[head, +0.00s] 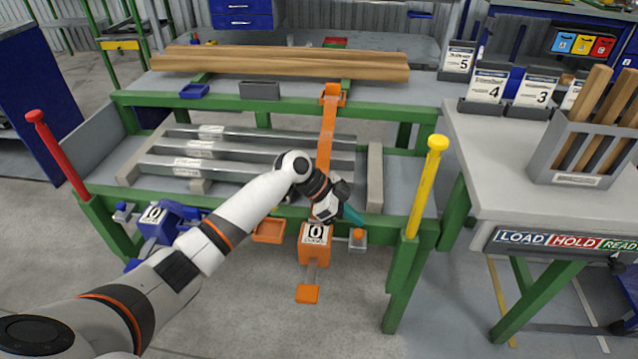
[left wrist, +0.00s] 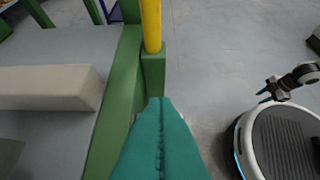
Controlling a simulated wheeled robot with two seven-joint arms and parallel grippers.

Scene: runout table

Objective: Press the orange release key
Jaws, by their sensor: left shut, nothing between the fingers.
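The orange release key (head: 358,234) is a small orange button on top of a grey box at the front edge of the green-framed table. My left gripper (head: 354,217) has teal fingers that are shut and empty. In the head view its tips are just above the key; I cannot tell whether they touch it. In the left wrist view the shut fingers (left wrist: 160,106) point toward the table's front corner, and the key does not show. My right gripper (left wrist: 268,91) shows small at the right of that view, away from the table; its opening is unclear.
An orange unit marked 0 (head: 314,238) with a lower orange pedal (head: 307,294) is left of the key. A yellow post (head: 428,185) stands to the right. A blue unit (head: 165,222) and red post (head: 57,153) are at the left. Metal bars (head: 250,150) lie behind.

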